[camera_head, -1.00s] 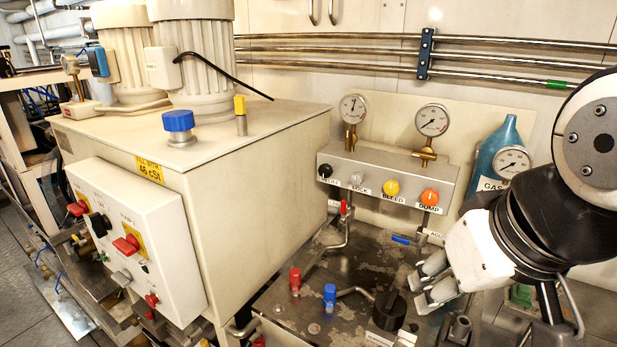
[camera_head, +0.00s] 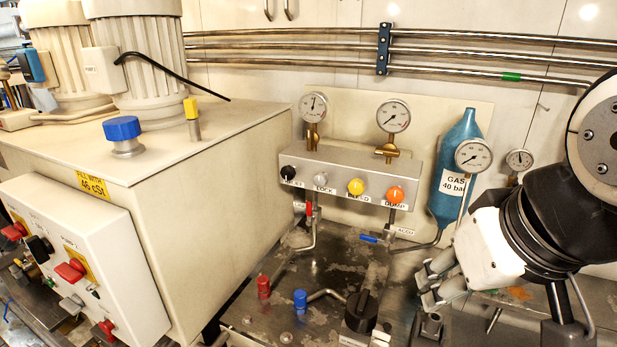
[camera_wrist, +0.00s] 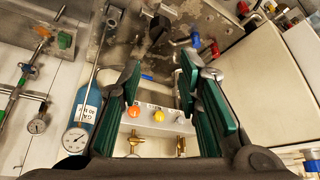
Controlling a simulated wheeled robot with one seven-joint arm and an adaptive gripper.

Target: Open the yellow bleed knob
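The yellow bleed knob (camera_head: 356,187) sits on the front of the grey manifold block (camera_head: 335,170), between the silver LOCK knob (camera_head: 320,179) and the orange DUMP knob (camera_head: 395,195). In the wrist view the yellow knob (camera_wrist: 158,115) shows between and beyond my fingers, beside the orange knob (camera_wrist: 134,112). My gripper (camera_head: 435,283) is at the right, lower than the knobs and apart from them. In the wrist view its two green-padded fingers (camera_wrist: 158,80) are spread wide with nothing between them.
A blue gas bottle (camera_head: 455,170) and a gauge (camera_head: 473,155) stand right of the block. Two gauges rise above it. Below are a black knob (camera_head: 361,311), a blue cap (camera_head: 300,299) and a red cap (camera_head: 264,287). The large cream tank (camera_head: 200,170) fills the left.

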